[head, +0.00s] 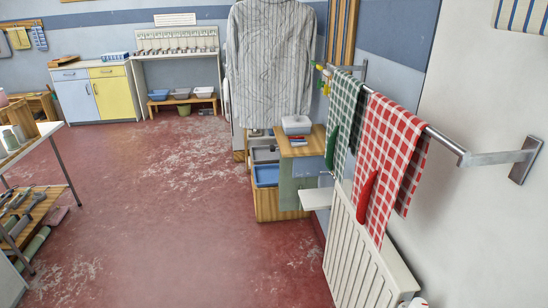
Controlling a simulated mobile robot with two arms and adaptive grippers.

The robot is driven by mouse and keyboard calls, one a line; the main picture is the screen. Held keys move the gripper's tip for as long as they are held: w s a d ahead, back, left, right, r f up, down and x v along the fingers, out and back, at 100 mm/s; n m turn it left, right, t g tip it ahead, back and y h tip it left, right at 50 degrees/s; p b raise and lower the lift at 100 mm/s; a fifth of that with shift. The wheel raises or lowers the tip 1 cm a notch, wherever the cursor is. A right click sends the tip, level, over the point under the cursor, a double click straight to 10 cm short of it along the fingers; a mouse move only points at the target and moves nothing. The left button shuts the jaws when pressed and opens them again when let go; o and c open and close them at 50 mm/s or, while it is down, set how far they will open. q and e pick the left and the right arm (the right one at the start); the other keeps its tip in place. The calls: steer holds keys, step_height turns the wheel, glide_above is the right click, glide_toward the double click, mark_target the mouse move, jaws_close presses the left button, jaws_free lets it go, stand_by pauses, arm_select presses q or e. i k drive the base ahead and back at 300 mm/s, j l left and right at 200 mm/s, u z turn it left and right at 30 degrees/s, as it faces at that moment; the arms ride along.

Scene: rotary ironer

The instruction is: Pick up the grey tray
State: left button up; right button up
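A light grey tray (296,124) stands on top of a small wooden cabinet (309,146) beside the radiator. A darker grey tray (265,155) sits in a wooden rack just left of it, behind a blue tray (267,176). I cannot tell which of these the task means. Neither of my grippers is in view.
A radiator (362,260), a towel rail (445,143) with checked towels and a small white shelf (317,199) line the right wall. A table (40,133) stands at left. The red floor (165,220) between is clear.

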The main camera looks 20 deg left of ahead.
mark_target(259, 155)
steer(key=i+j+u, duration=0.35)
steer(key=i+u, duration=0.15)
steer(key=i+j+u, duration=0.3)
steer(key=i, duration=0.55)
steer(key=i+u, duration=0.35)
steer(key=i, duration=0.5)
steer(key=i+z, duration=0.15)
steer(key=i, duration=0.25)
steer(key=i+j+z, duration=0.2)
steer(key=i, duration=0.25)
steer(key=i+j+z, duration=0.15)
steer(key=i, duration=0.25)
steer(key=i+j+z, duration=0.15)
steer(key=i, duration=0.25)
